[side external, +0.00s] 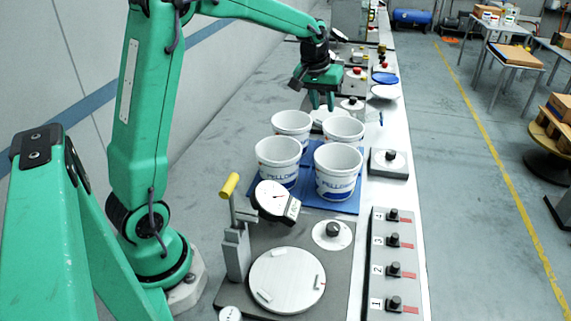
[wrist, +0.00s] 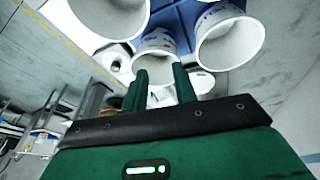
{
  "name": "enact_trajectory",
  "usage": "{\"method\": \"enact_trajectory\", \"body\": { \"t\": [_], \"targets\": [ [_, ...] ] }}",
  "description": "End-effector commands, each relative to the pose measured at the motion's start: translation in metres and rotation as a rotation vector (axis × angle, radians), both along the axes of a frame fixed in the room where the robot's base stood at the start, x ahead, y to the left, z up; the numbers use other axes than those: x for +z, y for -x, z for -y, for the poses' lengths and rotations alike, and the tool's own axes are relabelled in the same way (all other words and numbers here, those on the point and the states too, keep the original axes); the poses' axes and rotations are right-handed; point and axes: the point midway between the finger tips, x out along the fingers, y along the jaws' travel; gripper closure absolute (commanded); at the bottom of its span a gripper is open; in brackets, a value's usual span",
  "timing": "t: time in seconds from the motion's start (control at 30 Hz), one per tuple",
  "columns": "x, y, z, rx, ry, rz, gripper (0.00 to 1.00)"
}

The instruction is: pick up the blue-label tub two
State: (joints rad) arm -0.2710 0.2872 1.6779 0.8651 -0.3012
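Several white tubs with blue labels stand upright and open-topped on a blue mat (side external: 347,207) in the side view. They are a front left tub (side external: 278,155), a front right tub (side external: 338,165), a back left tub (side external: 291,124) and a back right tub (side external: 343,128). I cannot tell which is tub two. My gripper (side external: 322,105) is open and empty, fingers pointing down, just beyond the back pair. In the wrist view, a tub (wrist: 155,45) shows past the gap between my gripper's fingers (wrist: 160,77), with another tub (wrist: 229,38) to its right.
In front of the mat are a dial gauge (side external: 272,201), a yellow-handled clamp (side external: 229,186) and a round white plate (side external: 287,281). A numbered knob panel (side external: 392,270) and a single-knob box (side external: 389,164) lie at the right. Blue and white dishes (side external: 385,91) are further back.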

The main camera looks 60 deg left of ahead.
Motion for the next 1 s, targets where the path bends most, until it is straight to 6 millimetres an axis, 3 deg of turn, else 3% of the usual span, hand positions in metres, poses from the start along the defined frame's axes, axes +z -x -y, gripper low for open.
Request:
{"method": "enact_trajectory", "body": {
  "t": [0.2, 0.4, 1.0],
  "targets": [
    [-0.039, -0.033, -0.034, 0.087, 0.022, -0.026, 0.72],
    [-0.066, -0.050, -0.056, 0.145, 0.036, -0.040, 0.72],
    [-0.093, -0.060, -0.067, 0.170, 0.041, -0.046, 0.72]
  ]
}}
